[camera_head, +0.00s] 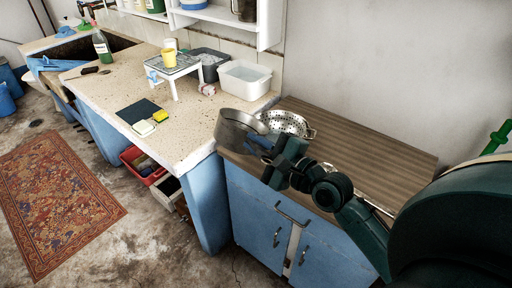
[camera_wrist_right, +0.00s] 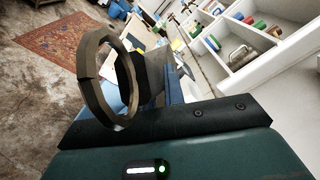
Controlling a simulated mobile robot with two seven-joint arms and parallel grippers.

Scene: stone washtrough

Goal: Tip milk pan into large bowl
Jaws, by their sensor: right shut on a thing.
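A grey metal pan (camera_head: 229,132), which I take to be the milk pan, is at the left end of the wooden worktop, beside the stone trough's counter. It looks tilted. My right gripper (camera_head: 267,154) is at its right side and shut on it; the fingers are partly hidden. In the wrist view a brownish ring-shaped rim (camera_wrist_right: 88,88) stands over the gripper; I cannot tell for sure which part it is. A perforated metal colander (camera_head: 288,122) sits right behind the pan. I cannot make out a separate large bowl. My left gripper is out of view.
The wooden worktop (camera_head: 370,150) is clear to the right of the colander. On the stone counter (camera_head: 120,80) are a white tub (camera_head: 244,80), a small white stand (camera_head: 174,71), sponges (camera_head: 160,116) and a green bottle (camera_head: 102,47). A wall shelf hangs above.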

